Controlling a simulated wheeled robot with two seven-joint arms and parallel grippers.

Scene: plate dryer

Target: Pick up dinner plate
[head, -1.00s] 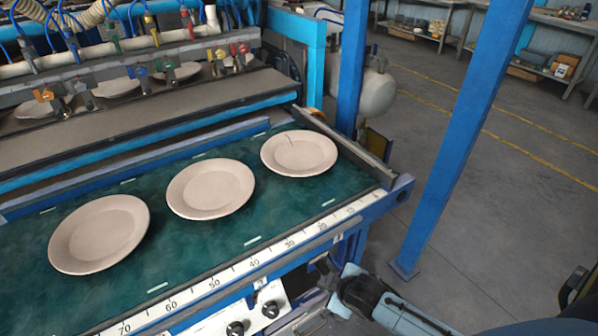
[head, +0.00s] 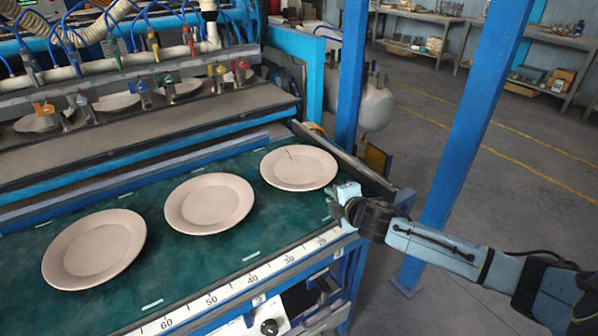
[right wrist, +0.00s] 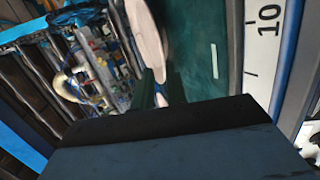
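Three pale pinkish plates lie flat in a row on the green belt: a left plate (head: 94,248), a middle plate (head: 209,203) and a right plate (head: 299,168). The right plate has a thin dark line, like a crack, near its far rim. My right gripper (head: 338,200) is over the belt's near right corner, just beside the right plate and apart from it. Its fingers look spread and empty. In the right wrist view, part of a plate (right wrist: 147,35) shows ahead of the fingers (right wrist: 160,92). My left gripper is not in view.
The belt (head: 150,212) has a numbered ruler edge (head: 240,285) along its near side. A machine with hoses and coloured fittings (head: 150,45) stands behind, over more plates. Open floor lies at right.

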